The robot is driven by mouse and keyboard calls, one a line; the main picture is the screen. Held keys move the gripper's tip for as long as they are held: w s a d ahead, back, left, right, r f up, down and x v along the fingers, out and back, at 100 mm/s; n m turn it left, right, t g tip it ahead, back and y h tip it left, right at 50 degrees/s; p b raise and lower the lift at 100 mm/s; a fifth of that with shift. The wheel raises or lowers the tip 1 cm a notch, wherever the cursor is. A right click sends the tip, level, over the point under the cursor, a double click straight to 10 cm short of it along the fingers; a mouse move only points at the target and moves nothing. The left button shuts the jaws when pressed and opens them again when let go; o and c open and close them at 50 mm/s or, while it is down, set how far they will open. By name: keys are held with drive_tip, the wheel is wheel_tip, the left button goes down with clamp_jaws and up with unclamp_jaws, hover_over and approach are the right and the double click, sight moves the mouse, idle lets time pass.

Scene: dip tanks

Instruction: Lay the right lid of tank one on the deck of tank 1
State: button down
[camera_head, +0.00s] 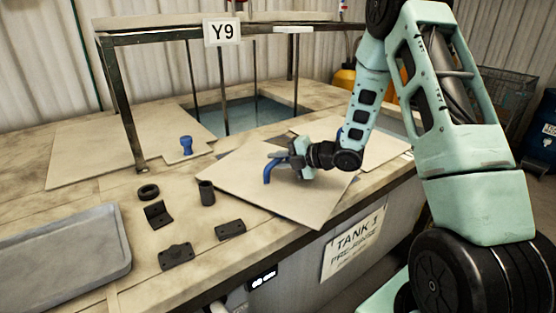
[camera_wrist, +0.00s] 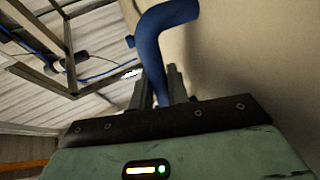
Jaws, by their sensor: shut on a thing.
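My gripper (camera_head: 284,165) is shut on the blue bent handle (camera_head: 269,169) of a flat beige lid (camera_head: 235,180). In the wrist view the blue handle (camera_wrist: 153,50) stands between the fingers (camera_wrist: 165,88), and the lid's plain face (camera_wrist: 250,55) fills the right side. In the head view the lid is over the front of the wooden deck (camera_head: 115,195), its near corner past the front edge above the "TANK 1" sign (camera_head: 352,242). I cannot tell whether it touches the deck. The tank opening (camera_head: 240,116) behind it shows water.
Left of the opening lies another lid (camera_head: 100,150) with a blue knob (camera_head: 187,145). A further pale panel (camera_head: 385,150) lies right, partly behind my arm. Several dark parts, including a bracket (camera_head: 158,214) and a ring (camera_head: 148,191), and a grey tray (camera_head: 65,245) occupy the deck's front left.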

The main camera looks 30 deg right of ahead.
drive_tip(key=c, duration=1.3)
unclamp_jaws()
drive_tip(key=shift+c, duration=0.2)
